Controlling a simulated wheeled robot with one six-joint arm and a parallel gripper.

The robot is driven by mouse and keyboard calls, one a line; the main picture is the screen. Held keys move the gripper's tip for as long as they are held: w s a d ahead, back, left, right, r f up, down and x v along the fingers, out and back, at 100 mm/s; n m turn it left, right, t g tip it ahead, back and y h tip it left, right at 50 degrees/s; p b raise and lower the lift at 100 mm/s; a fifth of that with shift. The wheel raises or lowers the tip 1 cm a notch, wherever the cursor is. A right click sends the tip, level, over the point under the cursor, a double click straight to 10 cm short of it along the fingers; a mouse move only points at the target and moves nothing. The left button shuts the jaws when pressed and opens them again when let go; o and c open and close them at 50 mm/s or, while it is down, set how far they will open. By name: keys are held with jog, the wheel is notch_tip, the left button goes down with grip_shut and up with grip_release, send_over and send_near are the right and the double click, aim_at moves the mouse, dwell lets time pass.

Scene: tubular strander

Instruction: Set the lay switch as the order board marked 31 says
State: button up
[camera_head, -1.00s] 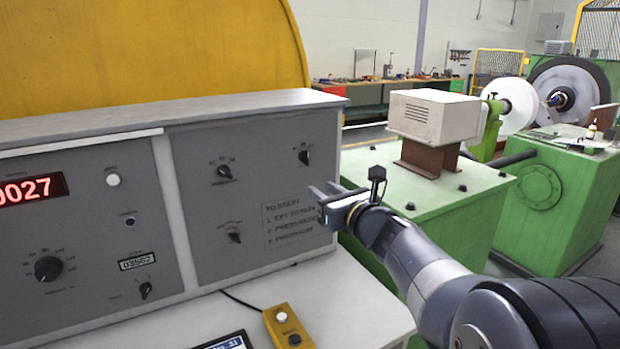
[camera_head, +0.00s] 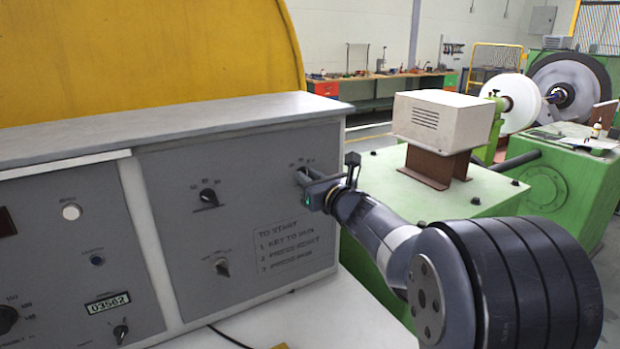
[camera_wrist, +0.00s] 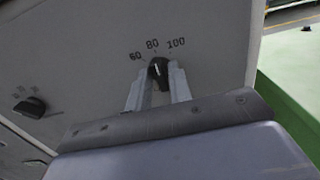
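The grey control panel (camera_head: 250,225) carries several black rotary knobs. One knob (camera_wrist: 158,73) is in the wrist view, with 60, 80 and 100 printed above it. It points up, roughly at 80. My gripper (camera_head: 304,183) is at this upper right knob and mostly hides it in the head view. In the wrist view its fingers stand on either side of the knob, apart, and contact is not clear. Another knob (camera_head: 208,196) is to its left and a third (camera_head: 221,267) lies below. I cannot read which is the lay switch. The order board is not in view.
A counter (camera_head: 94,309) reading 03562 and more dials are on the left panel section. The white desk (camera_head: 335,315) lies below the panel. A green machine housing (camera_head: 400,190) with a beige box (camera_head: 445,122) stands right, close behind my arm.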

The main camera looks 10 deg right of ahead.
grip_shut()
jog(key=shift+f+b, duration=0.1)
jog(key=shift+b, duration=0.35)
jog(key=n+b, duration=0.8)
jog(key=b, duration=0.2)
jog(key=shift+a+f+n, duration=0.1)
jog(key=shift+a+n, duration=0.05)
jog(key=shift+n, duration=0.45)
jog(key=shift+o, duration=1.5)
grip_release()
